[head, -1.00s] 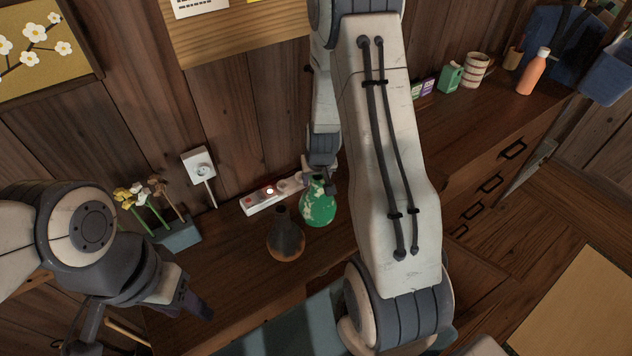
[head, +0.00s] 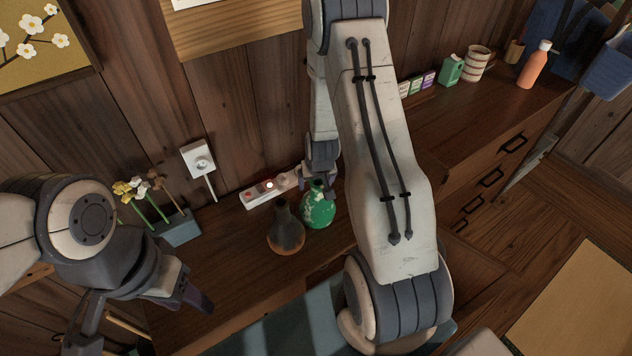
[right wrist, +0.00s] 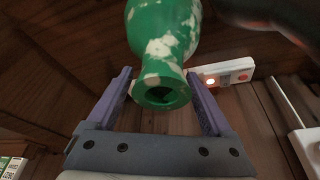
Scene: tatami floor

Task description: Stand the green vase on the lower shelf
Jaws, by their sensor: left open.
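The green vase (head: 318,208) with pale patches stands upright on the wooden cabinet top (head: 235,255), touching or nearly touching a dark brown vase in the head view. In the right wrist view the green vase (right wrist: 165,45) has its mouth towards my right gripper (right wrist: 165,88). That gripper is open, with its purple fingers on either side of the vase's neck and gaps visible at both sides. In the head view my right gripper (head: 320,172) is just above the vase, its fingers partly hidden. My left gripper (head: 200,300) is open and empty at the lower left. I cannot make out the lower shelf.
The dark brown vase (head: 286,232) stands close at the left of the green one. A power strip (head: 262,194) lies behind them. A flower holder (head: 180,230) is further left. Small boxes, a green carton (head: 450,70) and an orange bottle (head: 534,66) stand at the right.

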